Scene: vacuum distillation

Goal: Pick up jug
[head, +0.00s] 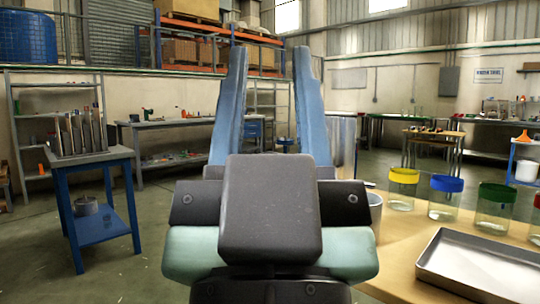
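My gripper (271,60) fills the middle of the head view. Its two blue fingers stand apart with nothing visible between them, so it is open. No jug can be named for certain. A pale, round-rimmed vessel (375,208) shows just right of my gripper, at the left edge of the wooden table (405,268); the gripper body hides most of it, and it may be the jug. A shiny grey metal vessel or panel (344,140) shows partly behind the right finger, and I cannot tell what it is.
On the wooden table stand clear jars with yellow (404,176), blue (447,184) and green (496,193) lids, behind a metal tray (485,265). A blue-legged table (95,158) with upright items stands at left. Open floor (150,235) lies between.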

